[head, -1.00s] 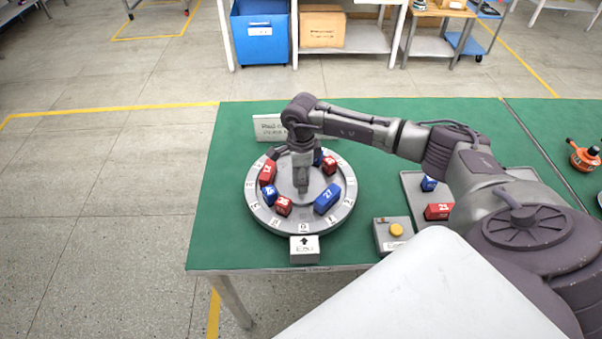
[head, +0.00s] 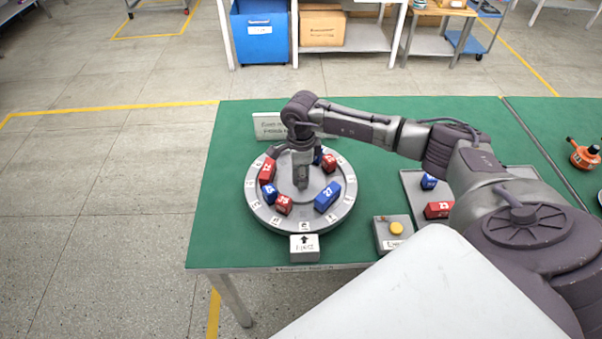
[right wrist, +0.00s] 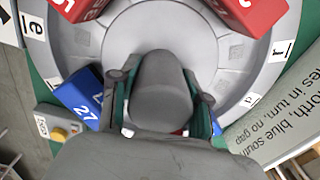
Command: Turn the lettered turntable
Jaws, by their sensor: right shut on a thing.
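The round grey turntable (head: 256,205) lies on the green table, with letter tiles around its rim and red and blue numbered blocks on it. A blue block marked 27 (head: 327,197) sits at its right front, and a red block (head: 267,171) at its left. The tile marked e (head: 304,226) is at the front, by a grey pointer block with an arrow (head: 304,248). My right gripper (head: 301,184) points down at the turntable's middle. In the right wrist view its fingers are shut on the grey central knob (right wrist: 165,85). My left gripper is out of view.
A box with a yellow button (head: 396,228) stands right of the turntable. Behind it a grey tray (head: 411,190) holds a blue and a red block. A sign (head: 268,127) stands behind the turntable. An orange device (head: 584,156) is at the far right.

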